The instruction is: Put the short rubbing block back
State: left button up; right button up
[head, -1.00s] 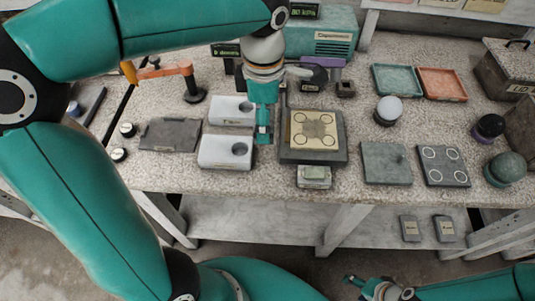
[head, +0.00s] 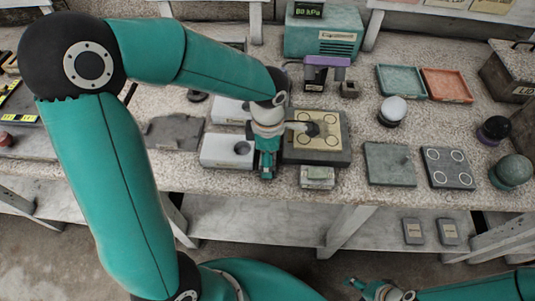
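I cannot tell for sure which thing is the short rubbing block. My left gripper (head: 267,168) hangs over the bench between the near white block with a round hole (head: 217,151) and the dark square stand (head: 300,156) with a cream plate (head: 326,139). A pale and dark part joined to my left wrist juts over that plate. The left fingers look narrow from here, and I cannot tell whether they are open or hold anything. My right gripper (head: 357,284) is low at the bottom edge, in front of the bench; its opening is too small to read.
Behind are a white ball (head: 392,108), a teal tray (head: 401,81) and an orange tray (head: 447,85). A purple-topped stand (head: 327,61) is further back.

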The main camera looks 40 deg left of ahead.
pick_arm(q)
jog(key=shift+f, duration=0.1)
jog(key=o, duration=1.1)
notch_tip(320, 180, up, 12)
jog(key=shift+r+p, duration=0.15)
jog(key=shift+p, duration=0.15)
jog(key=shift+s, duration=0.1)
